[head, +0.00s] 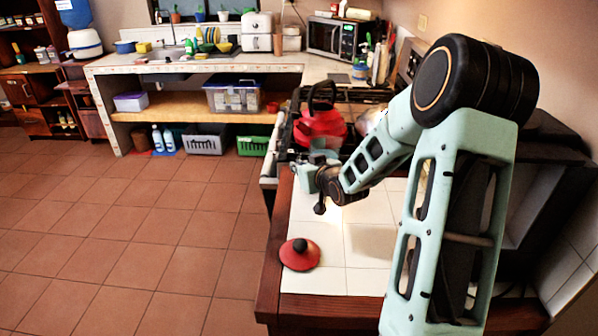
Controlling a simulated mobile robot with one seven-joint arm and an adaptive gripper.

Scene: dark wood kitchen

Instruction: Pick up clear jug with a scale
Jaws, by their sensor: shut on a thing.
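My gripper (319,190) is at the end of my arm, over the far left part of the white tiled counter. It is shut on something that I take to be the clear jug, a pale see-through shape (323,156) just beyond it. The jug is small in the head view and largely hidden by the gripper and wrist. Its scale cannot be made out, and I cannot tell whether it touches the counter.
A red kettle (321,126) with a black handle stands on the stove just behind my gripper. A red lid (299,254) with a black knob lies on the near left of the tiled counter (372,280). The counter's middle is clear. Open tiled floor (150,240) lies left.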

